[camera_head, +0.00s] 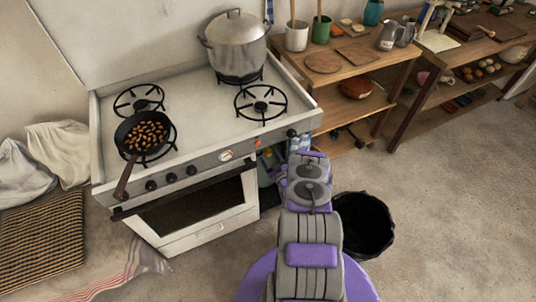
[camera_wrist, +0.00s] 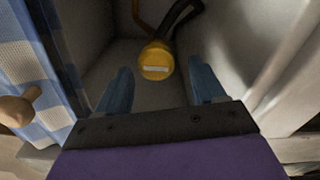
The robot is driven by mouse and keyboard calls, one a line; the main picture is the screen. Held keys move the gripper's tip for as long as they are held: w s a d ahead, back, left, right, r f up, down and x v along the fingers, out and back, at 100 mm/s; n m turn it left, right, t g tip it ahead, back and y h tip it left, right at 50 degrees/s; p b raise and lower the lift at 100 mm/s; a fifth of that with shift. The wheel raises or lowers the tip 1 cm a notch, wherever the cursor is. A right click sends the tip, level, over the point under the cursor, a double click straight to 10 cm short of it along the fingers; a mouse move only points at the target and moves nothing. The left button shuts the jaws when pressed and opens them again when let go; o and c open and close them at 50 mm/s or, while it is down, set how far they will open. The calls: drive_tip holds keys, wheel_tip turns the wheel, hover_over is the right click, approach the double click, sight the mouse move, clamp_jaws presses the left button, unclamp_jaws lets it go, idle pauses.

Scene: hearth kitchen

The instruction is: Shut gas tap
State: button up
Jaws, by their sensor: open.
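A round yellow knob (camera_wrist: 156,62) with a pale bar across its face, apparently the gas tap, shows in the wrist view. It is inside a pale compartment, with a dark hose (camera_wrist: 180,18) and a brownish hose (camera_wrist: 143,18) above it. My gripper (camera_wrist: 160,84) is open, its two blue fingers apart on either side of the knob in the picture. The knob appears beyond the fingertips; I see no contact. In the head view my arm reaches to the right of the white stove (camera_head: 205,218), and the gripper and knob are hidden there.
A blue checked curtain (camera_wrist: 50,70) and a wooden knob (camera_wrist: 17,108) are left of the gripper; a pale wall (camera_wrist: 285,70) is right. The stove top carries a pan (camera_head: 128,165) and a pot (camera_head: 236,45). A black bin (camera_head: 365,225) stands right of my arm.

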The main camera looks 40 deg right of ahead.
sight(269, 155)
drive_tip(key=x, duration=0.3)
drive_tip(key=shift+d+b, duration=0.1)
drive_tip(key=shift+b, duration=0.3)
drive_tip(key=shift+w+d+f, duration=0.1)
drive_tip(key=shift+d+f, duration=0.05)
drive_tip(key=shift+d, duration=0.2)
drive_tip(key=shift+a, duration=0.35)
drive_tip(key=c, duration=0.4)
drive_tip(key=shift+d, duration=0.2)
drive_tip(key=c, duration=0.7)
drive_tip(key=shift+o, duration=0.2)
